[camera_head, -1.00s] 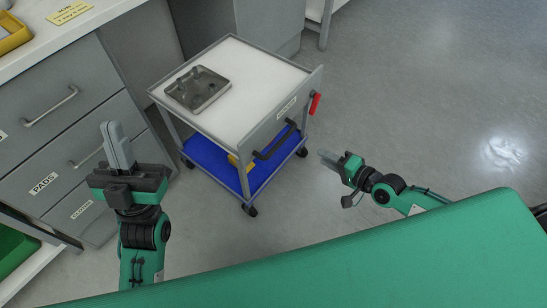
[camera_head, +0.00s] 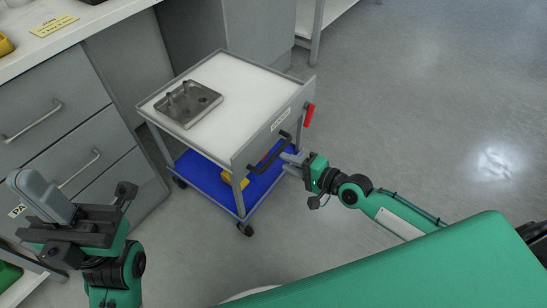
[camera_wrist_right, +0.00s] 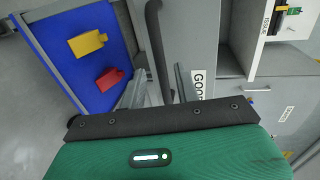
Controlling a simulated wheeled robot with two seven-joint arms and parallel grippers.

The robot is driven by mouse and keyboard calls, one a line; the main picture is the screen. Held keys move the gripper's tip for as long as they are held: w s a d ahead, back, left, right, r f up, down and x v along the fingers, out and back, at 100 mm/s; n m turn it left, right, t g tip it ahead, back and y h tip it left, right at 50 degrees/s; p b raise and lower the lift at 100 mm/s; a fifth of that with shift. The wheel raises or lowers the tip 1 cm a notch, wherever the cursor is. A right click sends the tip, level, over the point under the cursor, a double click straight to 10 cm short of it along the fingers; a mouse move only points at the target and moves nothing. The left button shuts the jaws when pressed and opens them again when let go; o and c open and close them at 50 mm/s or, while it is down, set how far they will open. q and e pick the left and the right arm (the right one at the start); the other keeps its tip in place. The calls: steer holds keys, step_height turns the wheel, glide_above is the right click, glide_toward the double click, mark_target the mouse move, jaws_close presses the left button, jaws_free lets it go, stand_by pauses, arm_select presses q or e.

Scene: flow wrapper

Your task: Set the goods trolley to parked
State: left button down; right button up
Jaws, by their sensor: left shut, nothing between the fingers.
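The goods trolley (camera_head: 238,98) has a white top, a blue lower shelf (camera_head: 205,172), a black bar handle (camera_head: 268,158) and a red lever (camera_head: 309,115) on its near right corner. My right gripper (camera_head: 291,156) is at the right end of the handle. In the right wrist view its two fingers (camera_wrist_right: 160,88) are apart, with the handle (camera_wrist_right: 156,38) running between them; contact cannot be told. My left gripper (camera_head: 38,190) is shut and empty, in front of the drawers at the left, away from the trolley.
A metal tray (camera_head: 189,102) sits on the trolley top. Yellow (camera_wrist_right: 87,43) and red (camera_wrist_right: 109,79) pieces lie on the blue shelf. A drawer cabinet (camera_head: 60,125) stands left of the trolley, close to it. The floor (camera_head: 420,110) at the right is clear.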

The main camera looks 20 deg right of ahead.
mark_target(274, 155)
steer(key=b+x, duration=0.1)
steer(key=x, duration=0.5)
jaws_close()
